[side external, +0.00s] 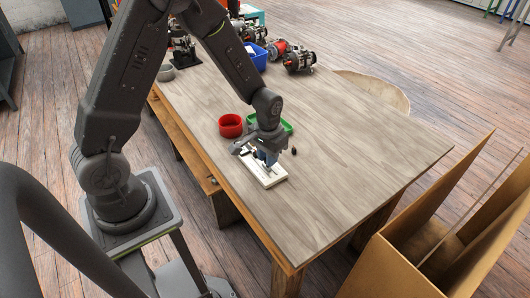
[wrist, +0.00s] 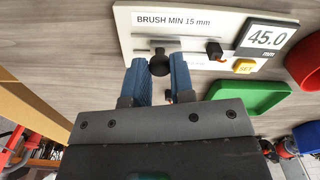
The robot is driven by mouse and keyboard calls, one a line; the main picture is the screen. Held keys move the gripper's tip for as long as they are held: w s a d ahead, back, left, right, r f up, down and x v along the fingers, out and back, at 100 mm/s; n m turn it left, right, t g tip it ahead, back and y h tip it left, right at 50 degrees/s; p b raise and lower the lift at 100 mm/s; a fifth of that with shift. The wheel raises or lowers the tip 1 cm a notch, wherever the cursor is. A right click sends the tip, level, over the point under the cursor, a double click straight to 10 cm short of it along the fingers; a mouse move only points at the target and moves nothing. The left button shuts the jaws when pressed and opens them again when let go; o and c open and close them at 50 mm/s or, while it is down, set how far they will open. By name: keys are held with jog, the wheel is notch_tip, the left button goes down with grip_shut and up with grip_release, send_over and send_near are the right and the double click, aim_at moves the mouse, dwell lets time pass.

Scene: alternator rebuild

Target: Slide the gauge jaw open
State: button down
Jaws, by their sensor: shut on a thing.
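The gauge (wrist: 138,42) is a flat white board marked "BRUSH MIN 15 mm". It also shows under my gripper in the side external view (side external: 270,182). Its display (wrist: 268,38) reads 45.0 mm, with a yellow SET button (wrist: 244,67) below. A grey rail (wrist: 196,43) runs along the board. The gauge jaw's round black knob (wrist: 159,66) is at the left part of the rail. My gripper (wrist: 160,72) is shut on this knob, a blue finger on each side. A small dark piece with an orange part (wrist: 214,50) sits farther right on the board.
A green tray (wrist: 250,100) and a red bowl (wrist: 303,67) stand close to the gauge. A small dark item (side external: 294,151) lies on the table (side external: 345,150). A blue bin (side external: 258,57) and alternators (side external: 299,61) are at the far end. The table's right part is clear.

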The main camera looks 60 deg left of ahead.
jog(key=c, duration=1)
grip_release()
jog(key=shift+r, duration=0.1)
notch_tip(320, 180, up, 14)
jog(key=shift+f, duration=0.15)
jog(key=s+d+r+m+t, duration=0.1)
jog(key=s+r+t, duration=0.1)
jog(key=s+r, duration=0.2)
jog(key=s+d+r+t, duration=0.1)
jog(key=s+d+r, duration=0.1)
jog(key=s+r, duration=0.2)
jog(key=s+d+r+m+t, duration=0.1)
jog(key=s+r, duration=0.3)
jog(key=s, duration=0.4)
jog(key=shift+s+d+m+t, duration=0.3)
jog(key=shift+s+d+t, duration=0.05)
jog(key=shift+t, duration=0.45)
